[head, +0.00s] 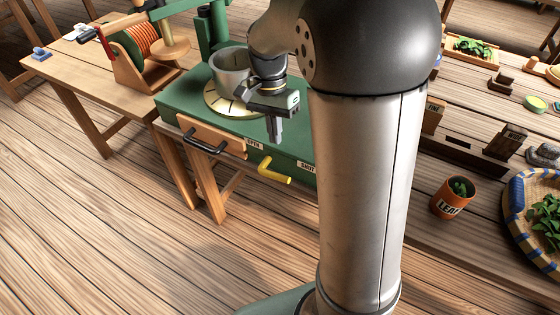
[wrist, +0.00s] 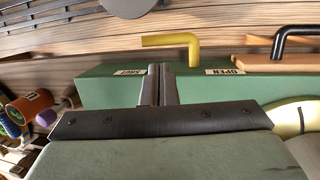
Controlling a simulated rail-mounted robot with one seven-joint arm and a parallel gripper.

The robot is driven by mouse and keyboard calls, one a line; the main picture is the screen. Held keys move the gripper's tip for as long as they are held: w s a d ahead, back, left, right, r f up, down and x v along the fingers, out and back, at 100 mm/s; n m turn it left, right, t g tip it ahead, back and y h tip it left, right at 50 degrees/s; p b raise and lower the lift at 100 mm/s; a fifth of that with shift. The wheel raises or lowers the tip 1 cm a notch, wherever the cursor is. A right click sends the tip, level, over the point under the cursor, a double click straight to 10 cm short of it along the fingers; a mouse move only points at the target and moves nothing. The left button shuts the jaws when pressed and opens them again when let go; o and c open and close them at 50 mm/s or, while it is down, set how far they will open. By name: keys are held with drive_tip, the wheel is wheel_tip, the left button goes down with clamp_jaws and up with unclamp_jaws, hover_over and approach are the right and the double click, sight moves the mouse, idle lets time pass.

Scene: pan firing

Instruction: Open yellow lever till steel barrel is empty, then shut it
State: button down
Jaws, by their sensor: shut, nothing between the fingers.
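The yellow lever (head: 275,171) sticks out from the front of the green bench, between two labels; its bent arm points toward the SHUT label (head: 307,166). In the wrist view the yellow lever (wrist: 172,40) stands past my fingertips, with the SHUT label (wrist: 128,71) and the OPEN label (wrist: 225,71) on either side. My gripper (head: 274,138) is shut and empty, pointing down above the bench's front edge, apart from the lever. A grey round barrel (head: 231,70), likely the steel barrel, stands on a cream disc behind my gripper; its contents cannot be made out.
A wooden drawer front (head: 222,146) with a black handle (head: 203,143) juts out left of the lever. The green bench top (head: 180,101) is mostly clear at left. An orange LEAF pot (head: 452,198) and a basket (head: 515,210) stand on the right table.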

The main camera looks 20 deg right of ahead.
sight(278, 174)
drive_tip(key=x, duration=0.9)
drive_tip(key=shift+s+f, duration=0.1)
drive_tip(key=shift+f, duration=0.05)
drive_tip(key=shift+f, duration=0.1)
